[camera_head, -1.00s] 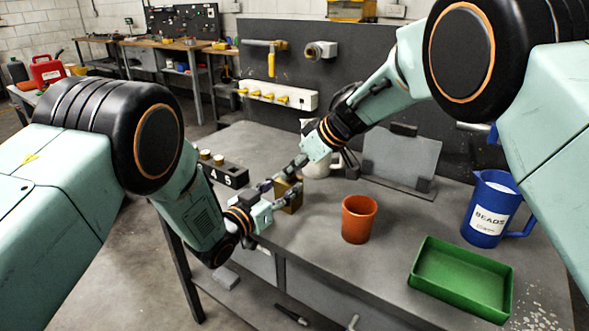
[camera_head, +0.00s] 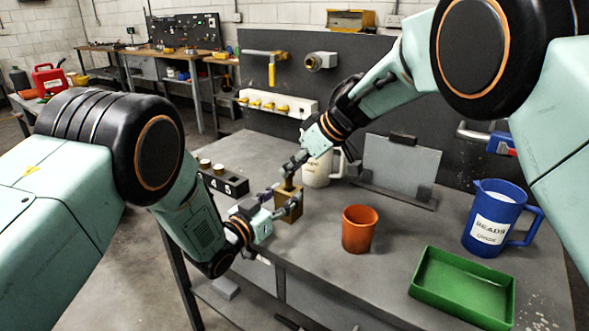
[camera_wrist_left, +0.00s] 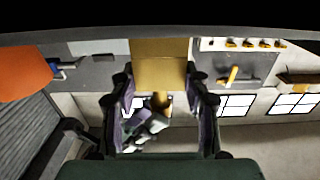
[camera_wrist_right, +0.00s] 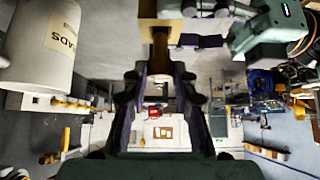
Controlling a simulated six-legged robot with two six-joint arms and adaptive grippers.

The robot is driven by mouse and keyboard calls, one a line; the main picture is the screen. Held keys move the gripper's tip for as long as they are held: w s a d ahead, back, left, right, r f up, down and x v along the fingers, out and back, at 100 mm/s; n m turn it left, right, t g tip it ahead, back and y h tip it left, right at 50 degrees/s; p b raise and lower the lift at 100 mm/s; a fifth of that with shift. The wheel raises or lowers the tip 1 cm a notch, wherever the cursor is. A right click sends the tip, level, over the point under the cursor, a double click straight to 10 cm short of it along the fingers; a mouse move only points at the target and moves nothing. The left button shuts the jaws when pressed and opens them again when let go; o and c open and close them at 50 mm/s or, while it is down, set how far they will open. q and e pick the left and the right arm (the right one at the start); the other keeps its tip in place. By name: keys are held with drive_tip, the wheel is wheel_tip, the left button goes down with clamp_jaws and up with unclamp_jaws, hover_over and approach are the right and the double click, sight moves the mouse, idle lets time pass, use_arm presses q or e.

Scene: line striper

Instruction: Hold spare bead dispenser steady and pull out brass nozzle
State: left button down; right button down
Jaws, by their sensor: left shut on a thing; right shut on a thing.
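The spare bead dispenser (camera_head: 288,208), an ochre box, stands upright near the bench's left edge. My left gripper (camera_head: 284,203) is shut on its sides; the left wrist view shows the box (camera_wrist_left: 160,70) between the fingers. The brass nozzle (camera_head: 289,185) shows as a short stem above the box top. My right gripper (camera_head: 290,170) is shut on it from above. In the right wrist view the nozzle (camera_wrist_right: 160,55) runs from the box (camera_wrist_right: 150,10) down between the fingers. I cannot tell whether its end is clear of the box.
A white jug (camera_head: 316,172) stands close behind the right gripper. A numbered black block (camera_head: 225,180) lies to the left. An orange cup (camera_head: 359,230), green tray (camera_head: 462,287) and blue bead jug (camera_head: 492,220) are to the right. A grey panel (camera_head: 402,165) stands behind.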

drive_tip(key=shift+r, duration=1.35)
use_arm(q)
drive_tip(key=c, duration=0.6)
unclamp_jaws()
drive_tip(key=v, duration=1.2)
drive_tip(key=shift+s+d, duration=0.1)
use_arm(e)
drive_tip(key=shift+f, duration=0.1)
